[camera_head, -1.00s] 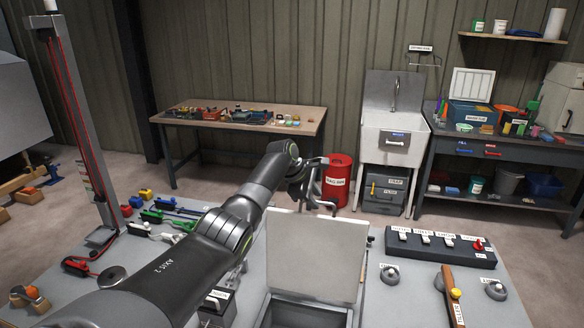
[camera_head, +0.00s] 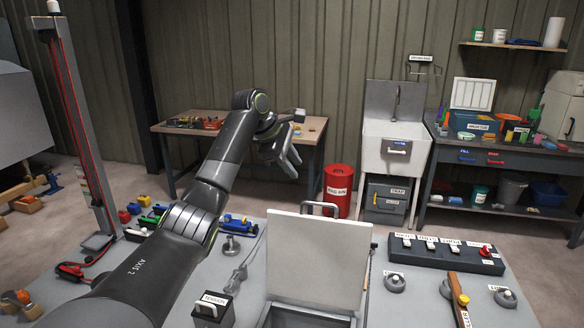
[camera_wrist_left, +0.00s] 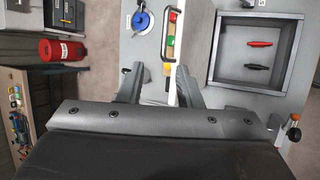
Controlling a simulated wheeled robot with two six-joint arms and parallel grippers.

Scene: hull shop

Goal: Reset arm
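My left gripper (camera_head: 284,150) is raised in the air above the bench, in front of the far work table. It also shows in the left wrist view (camera_wrist_left: 158,82), its two fingers apart with nothing held between them. Below and to its right in the head view stands a grey box (camera_head: 308,316) with its pale lid (camera_head: 320,250) upright and a handle at the lid's top. In the wrist view the open box (camera_wrist_left: 223,50) holds a red and a black item. My right gripper is in neither view.
A labelled switch panel (camera_head: 446,252), knobs and a wooden-handled tool (camera_head: 459,300) lie on the bench's right. A post with red cable (camera_head: 82,130) stands left. A red bin (camera_head: 338,190), sink (camera_head: 396,148) and tool table (camera_head: 240,132) stand beyond the bench.

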